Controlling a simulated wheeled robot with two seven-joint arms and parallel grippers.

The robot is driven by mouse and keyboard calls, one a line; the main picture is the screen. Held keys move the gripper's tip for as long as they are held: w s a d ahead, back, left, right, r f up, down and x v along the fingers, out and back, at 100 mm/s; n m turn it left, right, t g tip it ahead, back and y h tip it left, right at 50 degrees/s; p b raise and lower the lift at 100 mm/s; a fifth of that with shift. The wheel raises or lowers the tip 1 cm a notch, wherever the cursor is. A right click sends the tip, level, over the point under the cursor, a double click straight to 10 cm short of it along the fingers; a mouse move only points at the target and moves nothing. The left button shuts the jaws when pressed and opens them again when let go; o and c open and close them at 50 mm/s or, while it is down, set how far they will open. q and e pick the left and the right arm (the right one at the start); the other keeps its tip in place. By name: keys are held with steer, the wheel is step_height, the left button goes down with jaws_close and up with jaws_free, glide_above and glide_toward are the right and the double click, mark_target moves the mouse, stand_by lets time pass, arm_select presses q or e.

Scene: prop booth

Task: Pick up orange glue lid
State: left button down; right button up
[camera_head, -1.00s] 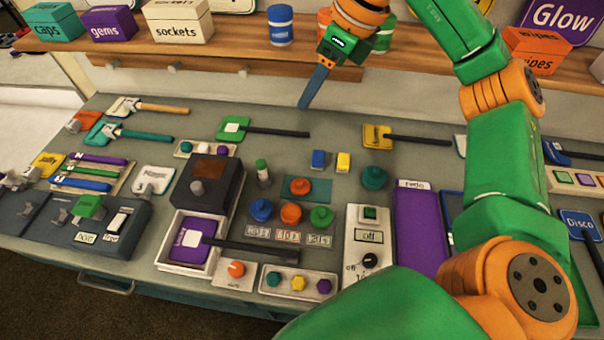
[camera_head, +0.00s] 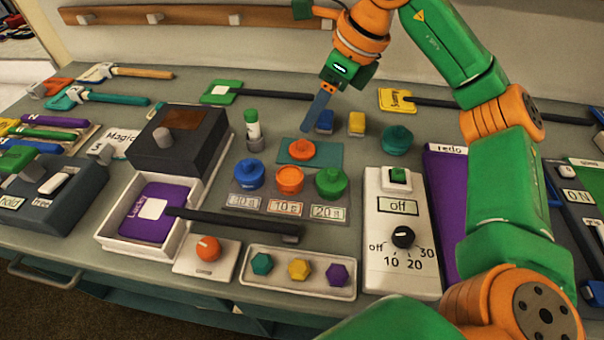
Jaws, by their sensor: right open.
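A round orange lid-like piece with a raised top (camera_head: 301,149) lies on a teal mat (camera_head: 327,159) mid-table; I take it for the orange glue lid. A white tube with a green top, like a glue stick (camera_head: 253,130), stands upright to its left. My right gripper (camera_head: 318,113) points down with blue fingers just behind and above the orange lid, apart from it. It is open with nothing visible between the fingers, which I see nearly edge-on. My left gripper is out of view.
A dark box (camera_head: 178,140) stands left, a white timer panel (camera_head: 402,220) right.

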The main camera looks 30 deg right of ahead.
mark_target(303, 141)
steer(key=x, duration=0.5)
steer(key=d+x, duration=0.1)
steer(key=x, duration=0.2)
steer(key=shift+f+p, duration=0.2)
steer(key=shift+p, duration=0.2)
jaws_close()
